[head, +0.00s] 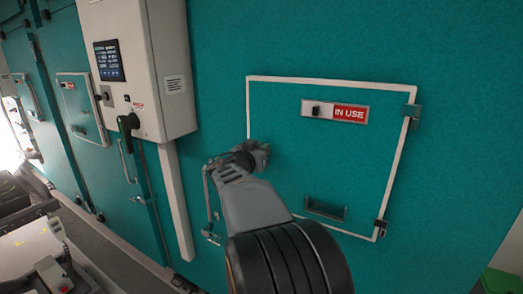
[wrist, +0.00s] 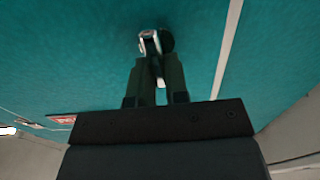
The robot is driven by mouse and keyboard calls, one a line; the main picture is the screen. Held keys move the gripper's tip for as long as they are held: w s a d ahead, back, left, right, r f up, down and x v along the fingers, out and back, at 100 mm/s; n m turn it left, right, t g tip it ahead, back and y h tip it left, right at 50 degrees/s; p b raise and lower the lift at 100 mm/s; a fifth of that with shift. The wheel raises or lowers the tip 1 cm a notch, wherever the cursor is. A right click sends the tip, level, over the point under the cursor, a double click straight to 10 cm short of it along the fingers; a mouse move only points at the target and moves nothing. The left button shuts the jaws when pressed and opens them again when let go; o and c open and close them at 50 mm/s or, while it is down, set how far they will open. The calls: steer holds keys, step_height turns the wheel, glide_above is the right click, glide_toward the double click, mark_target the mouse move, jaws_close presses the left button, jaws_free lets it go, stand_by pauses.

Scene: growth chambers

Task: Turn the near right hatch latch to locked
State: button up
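The hatch (head: 330,165) is a teal panel with a white border on the large teal wall. It has an IN USE slide plate (head: 335,111) near its top. My gripper (head: 250,157) is at the hatch's left edge and hides the latch in the head view. In the wrist view, the latch (wrist: 150,43) is a small pale metal lever beside a dark round part. Its lever runs between the two fingers of my gripper (wrist: 157,65). The fingers are close together and look closed on the lever; actual contact is hard to see.
Another hatch (head: 82,108) is further left. A bent metal rod handle (head: 209,205) is just left of my gripper. A dark recessed pull (head: 325,208) sits low on the hatch.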

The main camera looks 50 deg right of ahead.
jaws_close()
steer(key=shift+f+b, duration=0.1)
steer(key=shift+b, duration=0.2)
steer(key=shift+f+n+b, duration=0.25)
steer(key=shift+n+b, duration=0.15)
steer(key=shift+b, duration=0.8)
steer(key=n+b, duration=0.4)
steer(key=n, duration=0.1)
steer(key=w+n+b, duration=0.1)
steer(key=n+b, duration=0.3)
steer(key=n, duration=0.2)
steer(key=f+n+b, duration=0.1)
steer(key=n+b, duration=0.3)
steer(key=n, duration=0.2)
steer(key=shift+w+a, duration=0.2)
steer(key=shift+w, duration=0.15)
steer(key=shift+f, duration=0.1)
